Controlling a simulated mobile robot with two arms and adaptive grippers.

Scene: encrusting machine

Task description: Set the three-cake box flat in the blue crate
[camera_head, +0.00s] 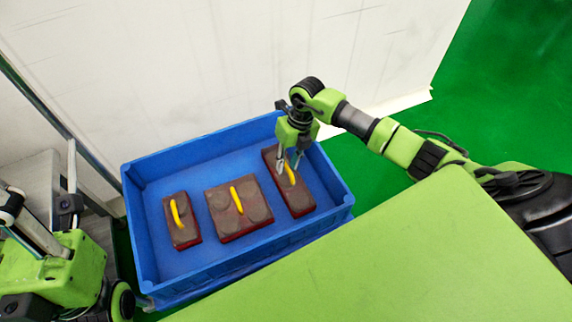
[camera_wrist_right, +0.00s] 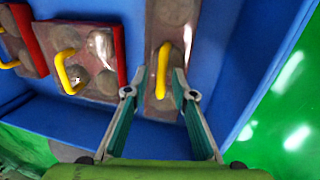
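The three-cake box (camera_head: 296,201) is long and narrow, with a brown top, red sides and a yellow handle. It sits in the right end of the blue crate (camera_head: 240,137), looking flat on the floor there. My right gripper (camera_head: 290,165) is above it, pointing down at the handle. In the right wrist view, the gripper's fingers (camera_wrist_right: 160,88) are apart, one on each side of the yellow handle (camera_wrist_right: 164,67), with gaps showing. The box (camera_wrist_right: 170,36) also shows there, partly hidden by the fingers. My left arm is at the lower left of the head view; its fingertips are not clear.
A square box (camera_head: 240,215) with a yellow handle lies in the crate's middle, and a smaller box (camera_head: 184,230) lies to its left. A green surface (camera_head: 400,265) fills the lower right. A white wall (camera_head: 170,70) stands behind the crate.

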